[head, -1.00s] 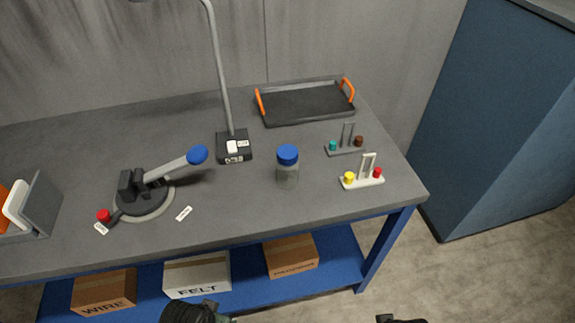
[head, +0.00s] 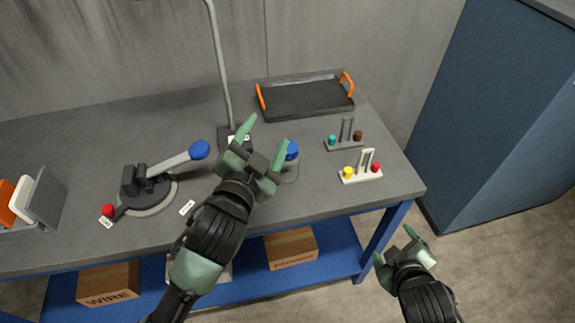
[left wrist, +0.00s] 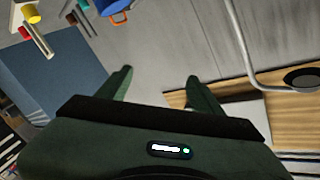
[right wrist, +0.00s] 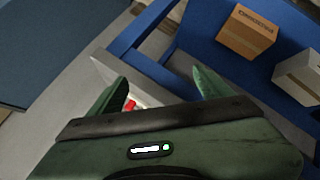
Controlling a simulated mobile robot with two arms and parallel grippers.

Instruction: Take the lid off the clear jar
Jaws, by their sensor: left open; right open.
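The clear jar (head: 290,173) stands upright on the grey bench with its blue lid (head: 292,149) on top. My left gripper (head: 263,141) is open and empty, above the bench just left of the jar. In the head view one of its fingers partly covers the lid and jar; I cannot tell whether they touch. A blue shape at the top of the left wrist view is cut by the frame edge, and I cannot tell if it is the lid. My right gripper (head: 395,247) is open and empty, in front of the bench at the right.
A lamp pole (head: 222,70) rises behind my left gripper. A lever press (head: 148,190) with a blue knob stands left. A dark tray (head: 305,98) with orange handles lies behind the jar. Two small peg stands (head: 345,145) (head: 360,175) are right of it.

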